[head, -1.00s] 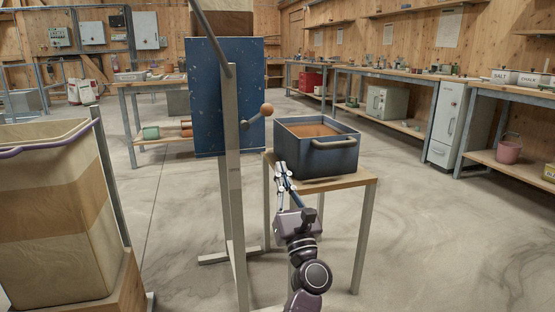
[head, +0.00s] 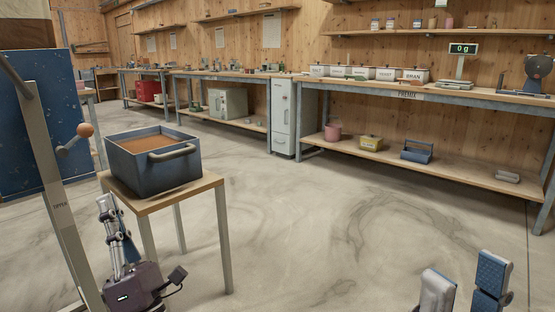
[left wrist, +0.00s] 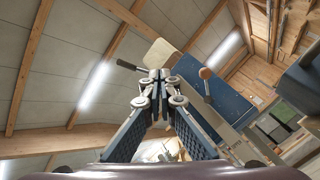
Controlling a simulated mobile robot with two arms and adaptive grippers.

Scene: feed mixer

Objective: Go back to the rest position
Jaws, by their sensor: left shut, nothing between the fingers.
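My left gripper (head: 104,203) points up at the lower left of the head view, in front of a small wooden table (head: 165,195). Its fingers meet at the tips in the left wrist view (left wrist: 159,76), with nothing between them. My right gripper (head: 464,265) shows at the bottom right of the head view. Its two blue-and-grey fingers stand apart with only floor seen between them. The rest of the right arm is out of view.
A blue tub (head: 150,178) of brown feed stands on the small table. A grey post (head: 55,190) and a blue panel (head: 32,130) with a ball-ended lever (head: 75,138) are at the left. A long bench (head: 440,98) with bins and scale lines the back. The middle floor is clear.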

